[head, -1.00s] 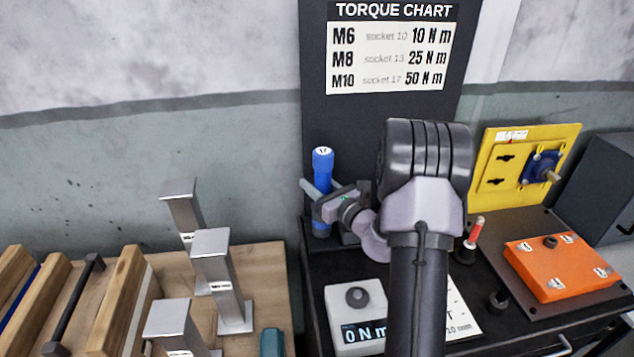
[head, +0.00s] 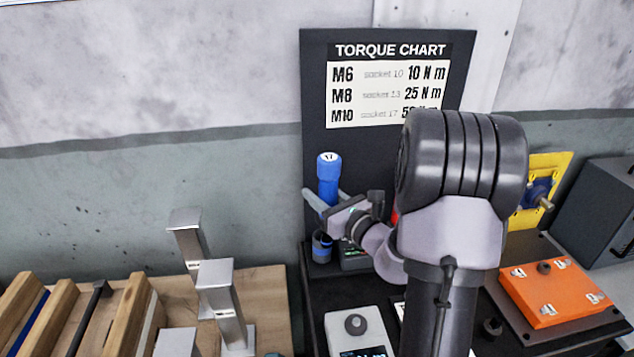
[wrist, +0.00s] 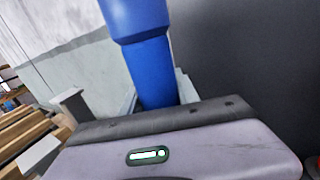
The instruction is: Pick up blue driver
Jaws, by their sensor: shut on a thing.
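The blue driver (head: 328,178) is upright, with a white top marked 17. It shows in the head view in front of the torque chart board. My gripper (head: 322,205) is shut around its shaft, and the driver stands up out of the jaws. In the wrist view the driver (wrist: 152,62) rises from behind the gripper body, its wider head cut off by the top edge. A dark round holder with a blue band (head: 322,246) is below the driver, and a gap shows between them. The fingertips are largely hidden in the wrist view.
The torque chart board (head: 390,70) stands close behind the driver. A grey device with a knob (head: 356,326) is on the black bench below. An orange box (head: 553,292) and a yellow panel (head: 545,185) are at right. Metal posts (head: 222,290) and wooden bars (head: 72,318) are at left.

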